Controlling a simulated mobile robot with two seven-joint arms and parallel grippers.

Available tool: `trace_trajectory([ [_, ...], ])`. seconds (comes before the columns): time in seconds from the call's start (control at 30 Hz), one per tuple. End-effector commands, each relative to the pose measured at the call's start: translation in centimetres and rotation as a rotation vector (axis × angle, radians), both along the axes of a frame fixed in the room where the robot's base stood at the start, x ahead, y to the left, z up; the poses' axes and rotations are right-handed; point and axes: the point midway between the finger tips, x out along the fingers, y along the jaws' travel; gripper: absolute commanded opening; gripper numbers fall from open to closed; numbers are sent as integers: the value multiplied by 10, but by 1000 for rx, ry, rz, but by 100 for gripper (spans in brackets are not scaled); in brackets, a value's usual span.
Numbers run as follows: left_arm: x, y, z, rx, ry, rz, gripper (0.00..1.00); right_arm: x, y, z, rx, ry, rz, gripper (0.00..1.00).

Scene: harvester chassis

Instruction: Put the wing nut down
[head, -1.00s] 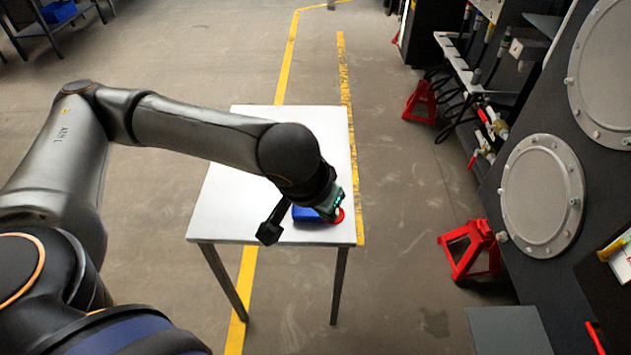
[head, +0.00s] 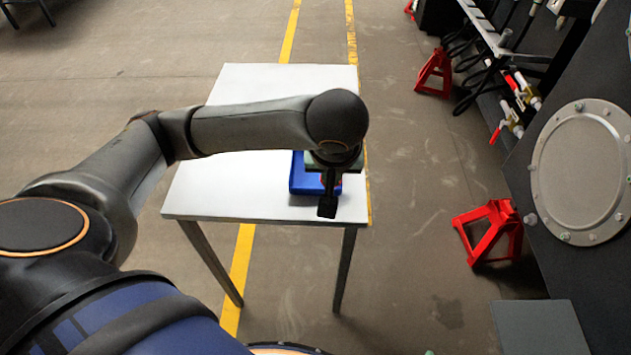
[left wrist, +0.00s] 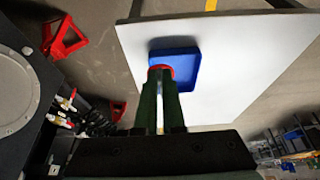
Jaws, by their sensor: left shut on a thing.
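My left gripper (head: 325,181) points down over the blue tray (head: 299,184) on the white table, largely hidden by my own wrist in the head view. In the left wrist view its two green fingers (left wrist: 160,84) are shut on a red, rounded piece, apparently the wing nut (left wrist: 161,70). The red piece shows in front of the blue tray (left wrist: 187,57), near one edge. I cannot tell whether it touches the tray floor. My right gripper is in neither view.
The white table (head: 230,190) is otherwise clear. To the right stand red jack stands (head: 487,232) and a dark chassis panel with a round bolted cover (head: 583,172). Hoses and valves are behind. The floor between table and chassis is open.

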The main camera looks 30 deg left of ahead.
Motion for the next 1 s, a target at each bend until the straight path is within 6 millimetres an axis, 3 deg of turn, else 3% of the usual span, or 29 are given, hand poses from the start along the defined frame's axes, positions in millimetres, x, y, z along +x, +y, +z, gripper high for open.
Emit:
trace_trajectory([
  [0.13, 23, 34, -18, 7, 1, 9, 0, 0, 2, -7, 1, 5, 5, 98],
  [0.33, 41, 56, -53, 6, 1, 2, 0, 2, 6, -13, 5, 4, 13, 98],
  [0.57, 50, 65, -68, 3, 1, -2, 0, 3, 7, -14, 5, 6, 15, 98],
  [0.8, 53, 71, -101, 5, 1, -3, 0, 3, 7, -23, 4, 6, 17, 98],
  [1.0, 54, 70, -105, 2, -1, -4, 0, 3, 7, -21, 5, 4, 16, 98],
])
